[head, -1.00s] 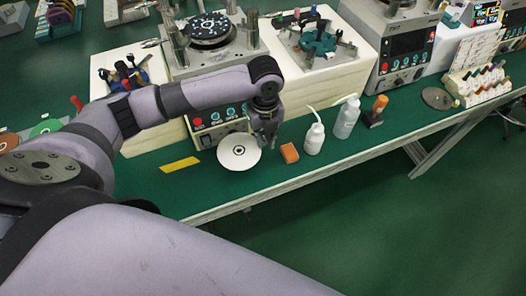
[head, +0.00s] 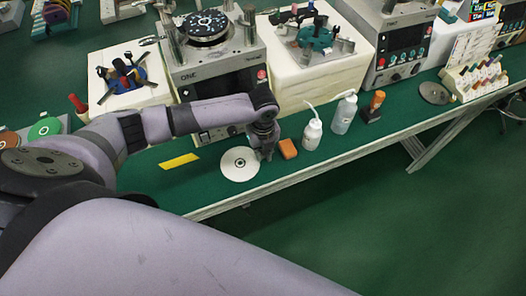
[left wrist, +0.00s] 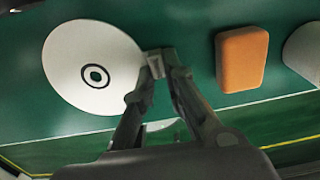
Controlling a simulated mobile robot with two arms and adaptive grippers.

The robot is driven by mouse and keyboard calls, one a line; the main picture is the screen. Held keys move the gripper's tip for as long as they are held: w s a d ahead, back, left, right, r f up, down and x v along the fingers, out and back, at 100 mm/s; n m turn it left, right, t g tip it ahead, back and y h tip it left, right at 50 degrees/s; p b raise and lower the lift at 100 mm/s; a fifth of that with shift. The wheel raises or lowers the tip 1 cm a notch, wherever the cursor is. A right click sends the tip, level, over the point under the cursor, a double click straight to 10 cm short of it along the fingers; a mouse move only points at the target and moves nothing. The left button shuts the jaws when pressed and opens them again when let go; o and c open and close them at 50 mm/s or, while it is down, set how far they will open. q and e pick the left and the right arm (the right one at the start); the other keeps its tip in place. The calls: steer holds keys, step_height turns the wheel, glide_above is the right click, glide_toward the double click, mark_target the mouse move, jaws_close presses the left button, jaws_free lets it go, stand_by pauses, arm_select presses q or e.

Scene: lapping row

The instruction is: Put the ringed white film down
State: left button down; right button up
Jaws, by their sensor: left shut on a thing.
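The ringed white film (head: 240,164) is a white disc with a dark ring around its centre. In the head view it is at the green bench top, near the front edge. In the left wrist view the film (left wrist: 94,68) lies left of the fingertips, its right rim between them. My left gripper (head: 266,153) points down at the film's right side and is shut on that rim; it also shows in the left wrist view (left wrist: 158,66). The film looks flat and close to the bench; I cannot tell whether it fully touches. My right gripper is not in view.
An orange block (head: 288,149) lies just right of the film, with two white bottles (head: 312,134) beyond it. A yellow strip (head: 179,161) lies to the left. A lapping machine (head: 212,75) stands behind. The bench's front edge (head: 290,176) is close.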

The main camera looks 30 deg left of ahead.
arm_select(q)
steer(key=c, duration=1.6)
jaws_free()
steer(key=shift+c, duration=0.2)
step_height(320, 180, up, 12)
steer(key=shift+b, duration=0.3)
